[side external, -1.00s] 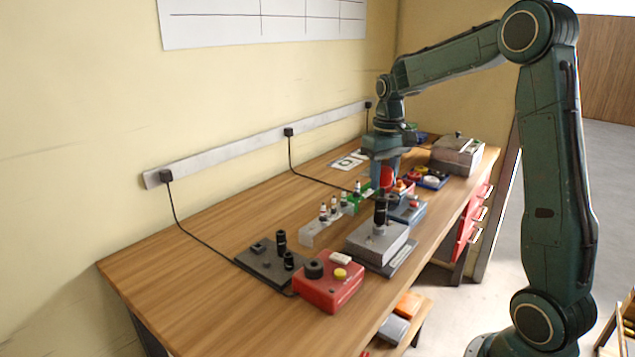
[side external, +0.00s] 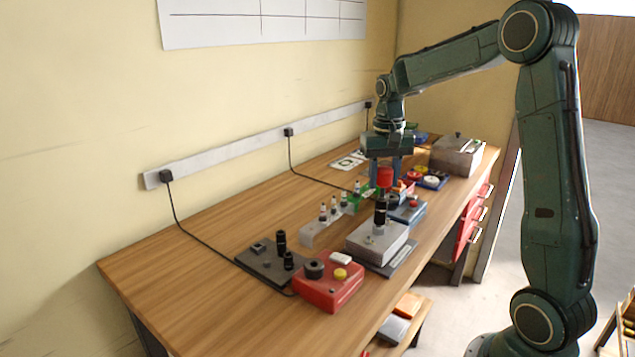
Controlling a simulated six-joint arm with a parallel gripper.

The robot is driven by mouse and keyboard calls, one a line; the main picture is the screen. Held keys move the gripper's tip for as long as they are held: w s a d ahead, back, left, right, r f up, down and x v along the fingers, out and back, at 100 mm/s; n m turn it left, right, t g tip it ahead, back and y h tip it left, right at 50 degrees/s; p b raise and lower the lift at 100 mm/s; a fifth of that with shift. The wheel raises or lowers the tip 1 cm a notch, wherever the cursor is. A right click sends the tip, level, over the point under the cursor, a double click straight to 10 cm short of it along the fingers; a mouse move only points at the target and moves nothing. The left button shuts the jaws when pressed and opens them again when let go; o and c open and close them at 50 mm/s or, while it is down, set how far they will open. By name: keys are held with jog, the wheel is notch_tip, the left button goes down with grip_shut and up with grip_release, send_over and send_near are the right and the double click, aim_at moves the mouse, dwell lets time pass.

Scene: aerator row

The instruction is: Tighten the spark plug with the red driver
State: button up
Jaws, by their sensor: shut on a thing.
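My gripper (side external: 386,181) points straight down over the bench, with a finger on either side of the red driver (side external: 385,176). It is shut on the driver's red handle. The driver is upright, and its dark lower part (side external: 380,206) reaches down to the top of a grey metal block (side external: 370,240). The spark plug cannot be made out; the driver's lower end hides that spot. Whether the tip is seated on a plug is too small to tell.
A white rack (side external: 321,233) with several small plugs stands left of the block. A red box (side external: 328,291) with knobs and a dark plate (side external: 262,265) with black sockets are in front. A blue tray (side external: 408,212) lies behind the block. Bare wood is free at the left.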

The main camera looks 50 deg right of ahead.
jog(key=m, duration=0.5)
jog(key=shift+m, duration=1.1)
jog(key=shift+m, duration=0.3)
jog(key=m, duration=0.3)
jog(key=shift+m, duration=2.1)
jog(key=shift+m, duration=0.3)
jog(key=shift+m, duration=3.6)
